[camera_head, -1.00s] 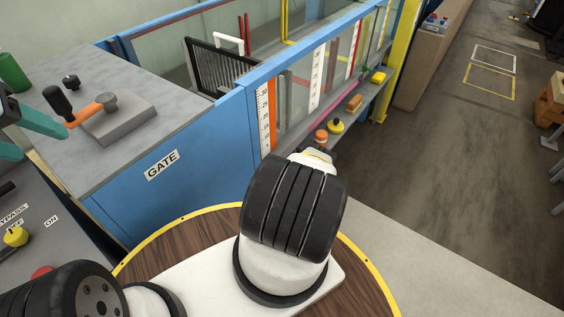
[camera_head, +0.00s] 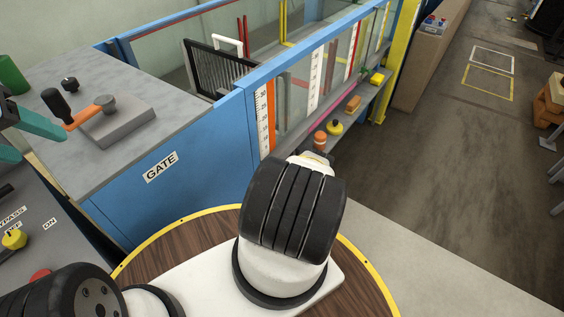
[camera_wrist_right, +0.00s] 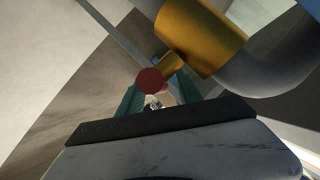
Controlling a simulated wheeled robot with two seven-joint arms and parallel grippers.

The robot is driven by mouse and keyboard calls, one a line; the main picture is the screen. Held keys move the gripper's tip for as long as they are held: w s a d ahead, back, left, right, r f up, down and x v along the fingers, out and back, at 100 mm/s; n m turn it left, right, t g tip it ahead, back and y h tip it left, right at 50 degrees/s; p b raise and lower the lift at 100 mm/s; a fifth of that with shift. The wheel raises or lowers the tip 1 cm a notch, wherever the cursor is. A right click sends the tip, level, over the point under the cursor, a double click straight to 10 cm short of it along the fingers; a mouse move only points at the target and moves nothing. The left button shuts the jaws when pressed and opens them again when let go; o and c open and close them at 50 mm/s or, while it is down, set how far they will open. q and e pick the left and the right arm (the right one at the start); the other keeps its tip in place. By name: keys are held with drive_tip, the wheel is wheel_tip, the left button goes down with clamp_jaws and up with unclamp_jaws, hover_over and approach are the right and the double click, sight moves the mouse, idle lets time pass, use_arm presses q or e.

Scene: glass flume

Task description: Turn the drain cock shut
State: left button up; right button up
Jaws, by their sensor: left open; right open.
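The drain cock shows only in the right wrist view: a brass body (camera_wrist_right: 200,35) on a curved grey pipe, with a short brass stem and a round red end (camera_wrist_right: 151,81). My right gripper (camera_wrist_right: 158,98) is open, its teal fingers on either side of and below the red end. I cannot tell whether they touch it. In the head view my right arm hides that gripper and the cock. My left gripper (camera_head: 25,142) is open and empty at the left edge, near the crank with an orange arm (camera_head: 83,118) and black grip.
The blue flume cabinet (camera_head: 180,180) carries a GATE label and a grey top with a black knob (camera_head: 70,84) and a green cylinder (camera_head: 12,75). A control panel with a yellow knob (camera_head: 14,239) is at lower left. A shelf beside the glass holds small floats.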

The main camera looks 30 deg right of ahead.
drive_tip(key=shift+s+a, duration=0.1)
drive_tip(key=v, duration=0.7)
drive_tip(key=shift+s+a+r, duration=0.15)
drive_tip(key=shift+a+r, duration=0.05)
drive_tip(key=shift+s, duration=0.1)
